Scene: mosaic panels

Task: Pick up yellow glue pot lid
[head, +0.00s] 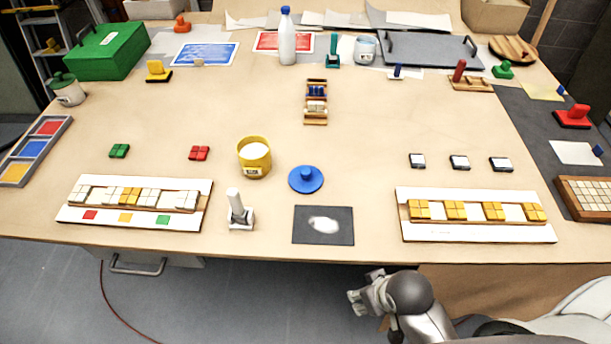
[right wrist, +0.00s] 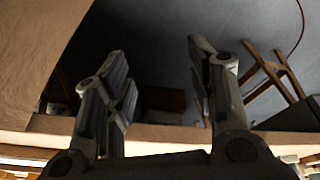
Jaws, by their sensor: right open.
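The yellow glue pot (head: 254,158) stands uncovered at the middle of the table, with white contents showing. A round blue lid with a knob (head: 306,180) lies flat on the table just right of the pot; no yellow lid shows. My right gripper (head: 362,297) is below the table's front edge, right of the lid and apart from it. In the right wrist view its two fingers (right wrist: 160,65) are spread, with nothing between them. The lid and pot are not visible in that view. My left gripper is not in view.
A dark card with a white smear (head: 324,226) lies in front of the lid, and a white-handled tool (head: 238,210) stands left of it. Mosaic panels (head: 475,229) lie along the front right and left. The table around the lid is mostly clear.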

